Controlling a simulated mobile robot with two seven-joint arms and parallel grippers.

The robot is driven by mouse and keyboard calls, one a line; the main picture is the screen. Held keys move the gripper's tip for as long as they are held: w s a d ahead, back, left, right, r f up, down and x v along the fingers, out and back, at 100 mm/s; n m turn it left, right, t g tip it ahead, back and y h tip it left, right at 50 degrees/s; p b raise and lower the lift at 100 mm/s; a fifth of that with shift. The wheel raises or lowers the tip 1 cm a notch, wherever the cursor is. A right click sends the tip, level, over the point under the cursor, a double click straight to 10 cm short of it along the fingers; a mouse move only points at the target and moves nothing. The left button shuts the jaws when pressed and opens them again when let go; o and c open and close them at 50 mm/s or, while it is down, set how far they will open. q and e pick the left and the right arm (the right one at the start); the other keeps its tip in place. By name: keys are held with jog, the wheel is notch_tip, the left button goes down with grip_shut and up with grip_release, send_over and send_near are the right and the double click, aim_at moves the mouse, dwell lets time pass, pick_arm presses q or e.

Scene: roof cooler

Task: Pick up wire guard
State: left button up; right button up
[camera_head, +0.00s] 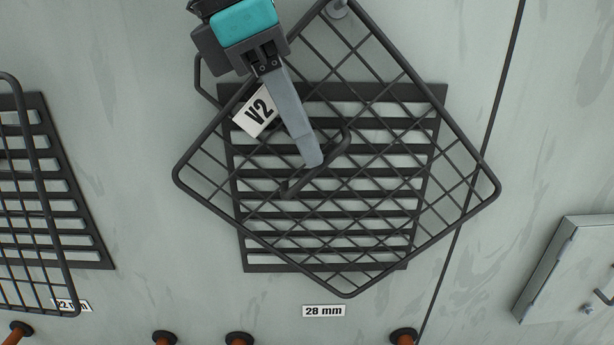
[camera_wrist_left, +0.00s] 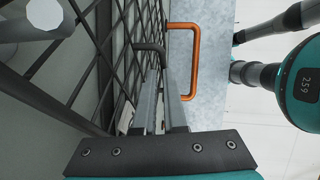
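The wire guard (camera_head: 384,262) is a dark rounded wire frame with a diagonal mesh, turned cornerwise in front of a slatted vent. A white V2 tag (camera_head: 257,111) shows at its upper left, and a bar handle (camera_head: 336,146) stands out at its middle. My left gripper (camera_head: 314,162) reaches down from the top and is shut on that handle. In the left wrist view its narrow fingers (camera_wrist_left: 160,82) meet at the dark handle, with the mesh (camera_wrist_left: 100,40) close on the left. My right gripper is not in view.
The slatted vent (camera_head: 258,258) sits above a 28 mm label (camera_head: 323,311). Another guard (camera_head: 40,180) stands before a vent at the left. Copper pipe stubs (camera_head: 404,338) line the bottom. A small grey box (camera_head: 570,270) is at right. An orange handle (camera_wrist_left: 195,60) shows in the wrist view.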

pick_arm(q)
jog(key=shift+o, duration=1.1)
